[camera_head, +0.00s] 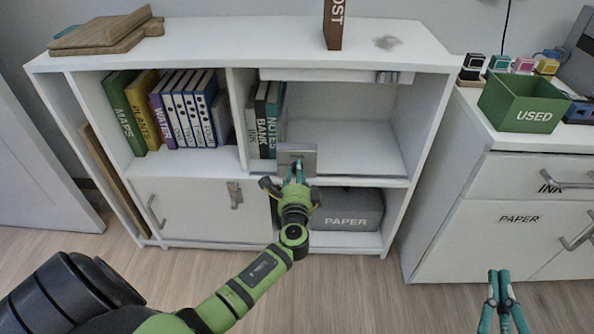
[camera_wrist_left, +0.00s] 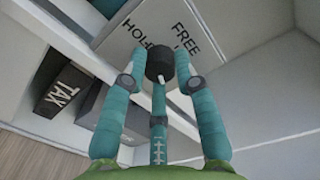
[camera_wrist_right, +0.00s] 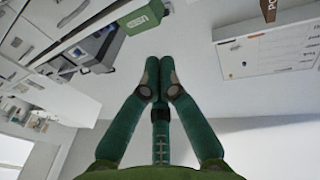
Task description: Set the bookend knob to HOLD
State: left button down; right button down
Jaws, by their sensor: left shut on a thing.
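The bookend (camera_head: 297,152) is a grey plate standing at the front of the middle shelf, right of a few upright books. In the left wrist view its face (camera_wrist_left: 150,22) carries the words HOLD and FREE. A dark round knob (camera_wrist_left: 158,62) sticks out from that face below the words. A small white mark shows on the knob's lower side; which word it points to I cannot tell. My left gripper (camera_head: 297,178) is at the bookend, its fingers (camera_wrist_left: 162,70) shut on the knob. My right gripper (camera_head: 500,280) is shut and empty, away at the lower right.
The books (camera_head: 266,122) stand left of the bookend; the shelf to its right is clear. A grey PAPER box (camera_head: 346,212) sits below. A drawer cabinet (camera_head: 520,220) with a green USED bin (camera_head: 522,103) stands at the right.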

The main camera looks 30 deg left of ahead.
jog(key=s+d+f+m+g+h+p, duration=0.1)
jog(key=s+d+f+g+h+p, duration=0.15)
jog(key=s+d+f+g, duration=0.45)
jog(key=s+d+f+m+g+h+p, duration=0.1)
jog(key=s+d+f+g+h+p, duration=0.15)
jog(key=s+f+g, duration=0.8)
pick_arm(q)
jog(key=m+p, duration=0.3)
jog(key=m, duration=1.2)
jog(key=m+t+p, duration=0.1)
jog(key=m+p, duration=0.2)
jog(key=m, duration=1.3)
jog(key=shift+w+d+r, duration=0.1)
jog(key=shift+w, duration=0.05)
pick_arm(e)
notch_tip(320, 180, down, 19)
jog(key=w+t, duration=0.1)
jog(key=shift+a+f, duration=0.15)
pick_arm(q)
jog(key=shift+m+p, duration=0.3)
